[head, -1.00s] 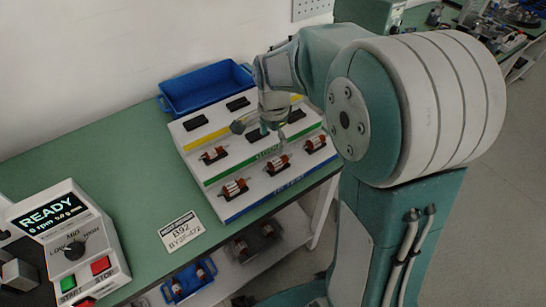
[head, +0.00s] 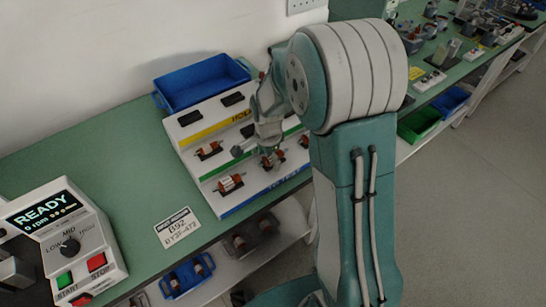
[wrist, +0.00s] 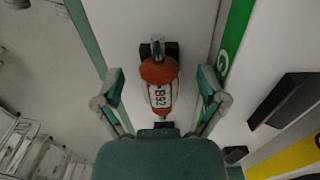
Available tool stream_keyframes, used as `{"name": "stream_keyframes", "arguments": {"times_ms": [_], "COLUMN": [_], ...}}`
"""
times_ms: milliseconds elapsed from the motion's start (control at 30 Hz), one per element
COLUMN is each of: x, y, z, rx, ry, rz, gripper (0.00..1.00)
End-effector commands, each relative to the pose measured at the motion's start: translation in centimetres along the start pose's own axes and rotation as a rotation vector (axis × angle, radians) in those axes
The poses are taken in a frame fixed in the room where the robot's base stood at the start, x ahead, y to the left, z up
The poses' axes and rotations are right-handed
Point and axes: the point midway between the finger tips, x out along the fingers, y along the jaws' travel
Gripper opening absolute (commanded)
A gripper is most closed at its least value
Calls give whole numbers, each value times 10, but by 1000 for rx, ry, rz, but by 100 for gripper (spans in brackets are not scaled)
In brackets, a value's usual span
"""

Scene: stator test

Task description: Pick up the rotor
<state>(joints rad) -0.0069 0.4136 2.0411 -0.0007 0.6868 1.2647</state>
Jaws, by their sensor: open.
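My gripper (wrist: 158,88) is open in the wrist view, with one finger on each side of an orange-and-white rotor (wrist: 160,76). The fingers stand apart from the rotor, and its label appears to read B92. The rotor's metal shaft end rests at a dark holder on the white panel. In the head view my gripper (head: 258,148) hangs over the stepped rack (head: 236,205), close to the middle rotor (head: 272,160), which it partly hides. Other rotors sit at the lower left (head: 230,184), upper left (head: 208,150) and right (head: 304,141), the last beside my arm.
A blue bin (head: 200,84) stands behind the rack. A card reading B92 (head: 178,228) lies on the green bench (head: 120,165). A test unit showing READY (head: 62,235) is at the left. A shelf below holds a blue tray (head: 187,278).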

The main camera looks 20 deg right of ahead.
Motion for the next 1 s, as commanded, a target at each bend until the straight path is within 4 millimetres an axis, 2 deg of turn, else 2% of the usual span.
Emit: {"name": "stream_keyframes", "arguments": {"times_ms": [200,233,267,300,367,400,433,800,1000], "x": [1,1,1,1,1,1,1,0,-17], "y": [0,0,0,0,0,0,0,-1,-1], "z": [0,0,0,0,0,0,0,0,0], "rx": [0,0,0,0,0,0,0,-1,-1], "ry": [0,0,0,0,0,0,0,1,1], "rz": [-1,-1,-1,-1,-1,-1,-1,-2,-5], "gripper": [91,82,69,51,24,7,0,0,0]}}
